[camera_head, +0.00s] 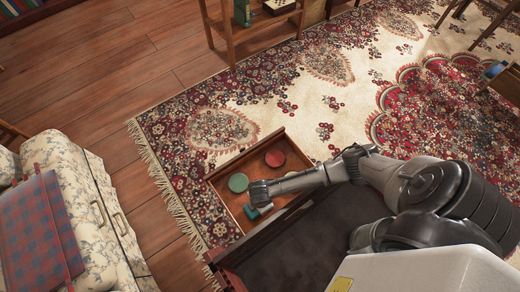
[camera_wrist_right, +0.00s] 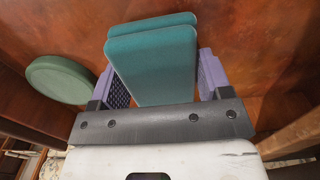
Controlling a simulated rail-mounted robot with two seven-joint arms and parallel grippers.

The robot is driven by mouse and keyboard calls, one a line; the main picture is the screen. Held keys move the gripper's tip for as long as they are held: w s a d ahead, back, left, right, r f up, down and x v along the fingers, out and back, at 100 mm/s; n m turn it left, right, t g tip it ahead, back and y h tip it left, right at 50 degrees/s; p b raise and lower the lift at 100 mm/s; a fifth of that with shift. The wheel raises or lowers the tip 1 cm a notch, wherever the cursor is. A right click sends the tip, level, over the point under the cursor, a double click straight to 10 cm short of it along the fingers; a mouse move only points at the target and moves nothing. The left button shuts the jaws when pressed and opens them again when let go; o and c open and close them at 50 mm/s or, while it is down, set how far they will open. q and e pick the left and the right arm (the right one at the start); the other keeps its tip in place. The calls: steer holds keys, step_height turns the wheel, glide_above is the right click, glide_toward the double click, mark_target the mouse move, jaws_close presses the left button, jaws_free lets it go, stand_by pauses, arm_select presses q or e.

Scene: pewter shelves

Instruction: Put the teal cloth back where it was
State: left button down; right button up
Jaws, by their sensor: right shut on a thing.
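The teal cloth (camera_wrist_right: 152,60) looks like a folded flat block. It is between the two purple finger pads of my right gripper (camera_wrist_right: 157,78), which is shut on it. In the head view my right gripper (camera_head: 255,207) reaches into an open wooden drawer (camera_head: 228,205), with a small part of the teal cloth (camera_head: 250,213) showing at its tip. The cloth is over the drawer's reddish-brown bottom; I cannot tell whether it touches it. My left gripper is not in view.
The drawer also holds a green round thing (camera_head: 238,182) and a red round thing (camera_head: 275,158). The green one (camera_wrist_right: 58,80) is left of the cloth in the wrist view. A floral sofa (camera_head: 85,195) stands at left, and a wooden shelf (camera_head: 232,35) at the top.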

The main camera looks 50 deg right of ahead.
steer(key=shift+f, duration=0.45)
steer(key=o, duration=0.9)
steer(key=shift+f, duration=0.1)
